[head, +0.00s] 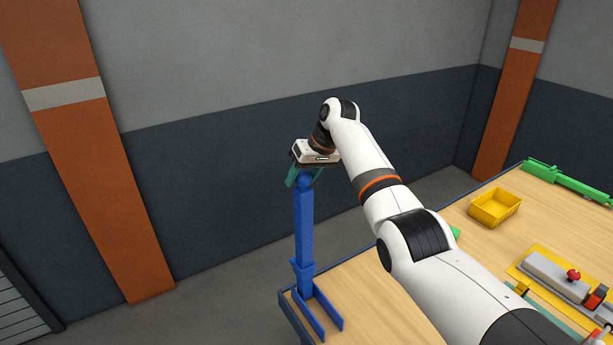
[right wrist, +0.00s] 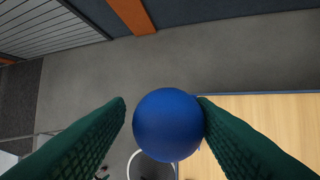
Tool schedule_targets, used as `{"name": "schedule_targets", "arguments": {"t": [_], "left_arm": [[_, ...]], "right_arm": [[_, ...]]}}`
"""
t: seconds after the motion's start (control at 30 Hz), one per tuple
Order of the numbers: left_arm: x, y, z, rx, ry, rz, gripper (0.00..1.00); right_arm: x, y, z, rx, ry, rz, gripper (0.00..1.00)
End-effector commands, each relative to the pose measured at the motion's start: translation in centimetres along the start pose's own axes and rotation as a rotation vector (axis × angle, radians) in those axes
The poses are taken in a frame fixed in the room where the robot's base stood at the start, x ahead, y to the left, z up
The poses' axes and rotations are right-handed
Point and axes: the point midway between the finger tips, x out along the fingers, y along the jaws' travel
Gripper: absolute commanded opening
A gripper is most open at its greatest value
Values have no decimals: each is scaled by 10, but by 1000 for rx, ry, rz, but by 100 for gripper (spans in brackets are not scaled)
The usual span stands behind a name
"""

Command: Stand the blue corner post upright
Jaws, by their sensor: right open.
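The blue corner post (head: 304,225) stands upright at the table's left corner, with its forked foot on the tabletop and a round knob at its top. My right gripper (head: 304,177) is at the top of the post, with its green fingers on either side of the knob. In the right wrist view the blue knob (right wrist: 168,125) sits between the open fingers. A gap shows beside the left finger; the right finger appears close to the knob, and I cannot tell if it touches. My left gripper is out of view.
The wooden table (head: 395,305) has a yellow bin (head: 494,208) and a green post-like part (head: 568,183) at its far right. A control box with a red button (head: 573,275) stands nearer. Floor lies open left of the table, before the wall.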

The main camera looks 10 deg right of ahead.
Motion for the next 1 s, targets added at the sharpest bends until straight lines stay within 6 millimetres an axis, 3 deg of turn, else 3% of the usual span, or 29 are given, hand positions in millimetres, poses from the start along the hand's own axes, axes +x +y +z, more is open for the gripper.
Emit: {"name": "schedule_targets", "arguments": {"t": [0.03,0.67,0.83,1.0], "left_arm": [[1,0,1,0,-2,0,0],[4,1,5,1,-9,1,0],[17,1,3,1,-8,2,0],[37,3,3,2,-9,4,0]], "right_arm": [[10,-1,-5,2,11,1,60],[6,-5,-6,4,11,-5,60],[-16,-5,-7,1,4,-7,60],[-57,-2,-6,-4,-8,-6,60]]}}
